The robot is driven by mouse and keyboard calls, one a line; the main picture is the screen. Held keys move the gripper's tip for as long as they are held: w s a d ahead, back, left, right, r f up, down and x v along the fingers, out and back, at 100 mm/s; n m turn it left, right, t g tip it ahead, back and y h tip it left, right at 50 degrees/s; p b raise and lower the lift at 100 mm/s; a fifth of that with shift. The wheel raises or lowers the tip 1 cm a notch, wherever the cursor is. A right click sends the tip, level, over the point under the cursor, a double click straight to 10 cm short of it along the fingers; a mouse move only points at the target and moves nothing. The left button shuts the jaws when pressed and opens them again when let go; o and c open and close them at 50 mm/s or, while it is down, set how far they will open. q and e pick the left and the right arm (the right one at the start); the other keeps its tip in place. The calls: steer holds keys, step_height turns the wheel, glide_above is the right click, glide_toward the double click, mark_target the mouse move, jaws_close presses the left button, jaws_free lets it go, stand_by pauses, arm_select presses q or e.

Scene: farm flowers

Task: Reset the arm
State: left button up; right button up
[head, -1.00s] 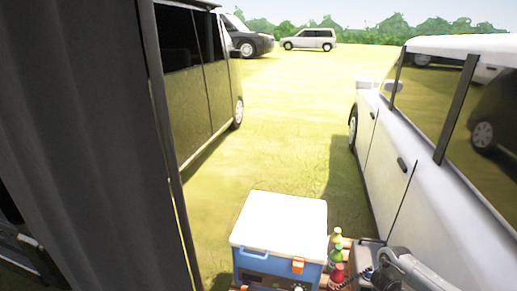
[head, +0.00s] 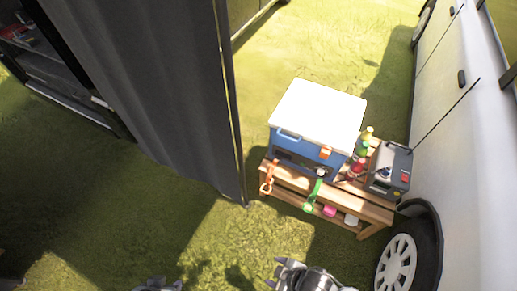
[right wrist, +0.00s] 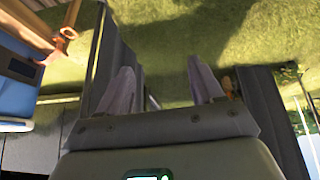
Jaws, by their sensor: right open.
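My right gripper (head: 281,272) shows at the bottom of the head view, over the grass in front of the wooden bench. In the right wrist view its two grey fingers (right wrist: 162,88) are spread apart with nothing between them. My left gripper (head: 158,285) just enters the bottom edge of the head view, left of the right one. It is mostly cut off, so its jaws cannot be judged. Neither gripper touches the bench or anything on it.
A blue cooler with a white lid (head: 318,106) stands on the wooden bench (head: 376,212), with bottles (head: 363,147) and a grey box (head: 390,172) to its right. A dark curtain (head: 150,90) hangs left. A white car's wheel (head: 397,262) is right.

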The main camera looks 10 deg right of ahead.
steer(key=d+r+m+h, duration=0.4)
steer(key=d+r+m, duration=0.5)
steer(key=d+r, duration=0.45)
step_height(320, 180, up, 37)
steer(key=p, duration=3.8)
steer(key=shift+w+d+r, duration=0.15)
steer(key=shift+d+r, duration=0.05)
steer(key=shift+d, duration=0.05)
steer(key=shift+f, duration=0.1)
step_height(320, 180, down, 74)
steer(key=b, duration=7.4)
